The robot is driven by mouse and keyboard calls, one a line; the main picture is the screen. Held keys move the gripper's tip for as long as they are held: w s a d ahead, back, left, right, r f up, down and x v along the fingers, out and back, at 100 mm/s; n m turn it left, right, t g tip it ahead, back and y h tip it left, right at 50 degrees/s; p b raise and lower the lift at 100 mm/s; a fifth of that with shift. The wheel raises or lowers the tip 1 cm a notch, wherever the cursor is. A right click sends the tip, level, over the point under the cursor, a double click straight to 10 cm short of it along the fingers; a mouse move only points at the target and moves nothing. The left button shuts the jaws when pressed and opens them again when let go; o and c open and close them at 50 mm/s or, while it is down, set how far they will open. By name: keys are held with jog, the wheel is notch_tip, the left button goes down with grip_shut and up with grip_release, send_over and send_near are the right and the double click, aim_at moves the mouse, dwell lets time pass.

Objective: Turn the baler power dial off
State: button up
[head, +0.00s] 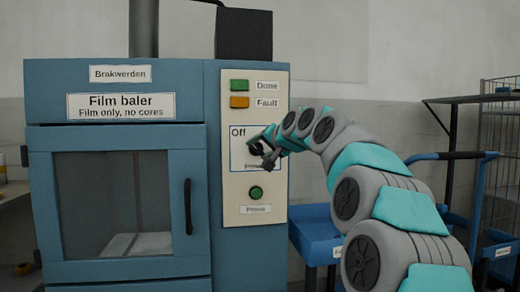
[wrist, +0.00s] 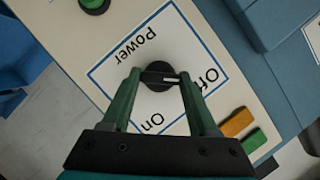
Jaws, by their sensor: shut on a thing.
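The baler's power dial (wrist: 158,78) is a round black knob with a raised bar on a white, blue-edged label plate (wrist: 110,70). The bar's white mark lies on the right in the wrist view, on the side of the word Off. The word On is below the knob there, and Power is above left. My gripper (wrist: 160,76) is shut on the dial, with one green finger at each end of the bar. In the head view my gripper (head: 263,150) is at the plate and covers most of the dial and the On wording.
On the cream panel (head: 232,205), a green lamp (head: 239,85) and an orange lamp (head: 239,102) are above the dial, and a green button (head: 257,192) is below it. The baler door (head: 125,262) is closed at left. A blue cart (head: 315,237) stands at right.

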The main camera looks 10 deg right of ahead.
jog(key=shift+f, duration=0.2)
jog(key=o, duration=1.4)
jog(key=shift+r, duration=0.1)
jog(key=shift+s, duration=0.1)
jog(key=v, duration=0.7)
jog(key=shift+s+d+r+b, duration=0.1)
jog(key=shift+s+d+b, duration=0.05)
jog(key=shift+s+b, duration=0.15)
